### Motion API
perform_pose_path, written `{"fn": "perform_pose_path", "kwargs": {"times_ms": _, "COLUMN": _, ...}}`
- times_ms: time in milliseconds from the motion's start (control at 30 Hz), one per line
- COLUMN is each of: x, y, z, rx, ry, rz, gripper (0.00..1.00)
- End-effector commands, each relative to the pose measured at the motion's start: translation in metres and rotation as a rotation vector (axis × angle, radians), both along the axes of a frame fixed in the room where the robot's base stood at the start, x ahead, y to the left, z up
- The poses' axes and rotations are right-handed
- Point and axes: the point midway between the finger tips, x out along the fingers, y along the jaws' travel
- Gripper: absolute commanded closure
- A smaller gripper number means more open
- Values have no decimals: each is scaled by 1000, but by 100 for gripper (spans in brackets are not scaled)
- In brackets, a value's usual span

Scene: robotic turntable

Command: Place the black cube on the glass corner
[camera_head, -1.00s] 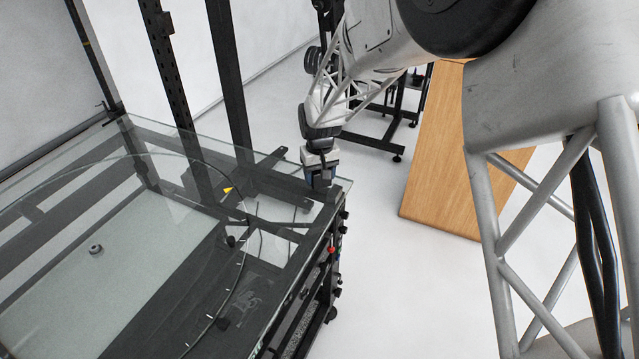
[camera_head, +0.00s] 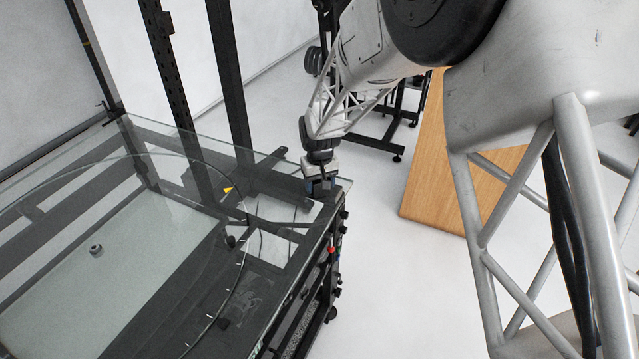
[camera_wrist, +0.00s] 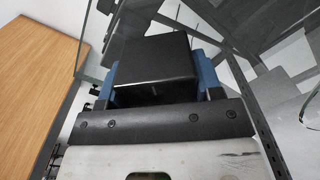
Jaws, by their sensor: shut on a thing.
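The black cube (camera_wrist: 153,62) fills the space between the blue fingers of my gripper (camera_wrist: 155,80) in the wrist view. My gripper is shut on it. In the head view my gripper (camera_head: 320,186) points down over the far right corner of the glass top (camera_head: 285,168). The cube is small and mostly hidden by the fingers there. I cannot tell whether the cube touches the glass or hangs just above it.
A wooden board (camera_head: 436,170) stands to the right, apart from the glass table. Dark upright posts (camera_head: 231,90) rise behind the table. A yellow marker (camera_head: 228,189) and a small round knob (camera_head: 96,249) show within the round turntable area. Controls line the table's right side.

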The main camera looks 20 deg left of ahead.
Motion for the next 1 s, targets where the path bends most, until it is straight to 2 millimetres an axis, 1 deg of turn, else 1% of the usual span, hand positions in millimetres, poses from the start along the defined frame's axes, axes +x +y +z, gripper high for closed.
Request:
{"fn": "perform_pose_path", "kwargs": {"times_ms": 167, "x": 0, "y": 0, "z": -3, "rx": 0, "ry": 0, "rz": 0, "gripper": 68}}
{"fn": "perform_pose_path", "kwargs": {"times_ms": 200, "x": 0, "y": 0, "z": -3, "rx": 0, "ry": 0, "rz": 0, "gripper": 36}}
{"fn": "perform_pose_path", "kwargs": {"times_ms": 333, "x": 0, "y": 0, "z": -3, "rx": 0, "ry": 0, "rz": 0, "gripper": 16}}
{"fn": "perform_pose_path", "kwargs": {"times_ms": 633, "x": 0, "y": 0, "z": -2, "rx": 0, "ry": 0, "rz": 0, "gripper": 15}}
{"fn": "perform_pose_path", "kwargs": {"times_ms": 767, "x": 0, "y": 0, "z": 1, "rx": 1, "ry": -1, "rz": 0, "gripper": 15}}
{"fn": "perform_pose_path", "kwargs": {"times_ms": 867, "x": 0, "y": 0, "z": 8, "rx": 1, "ry": -1, "rz": 0, "gripper": 15}}
{"fn": "perform_pose_path", "kwargs": {"times_ms": 1000, "x": 0, "y": 0, "z": 22, "rx": 1, "ry": -1, "rz": 0, "gripper": 15}}
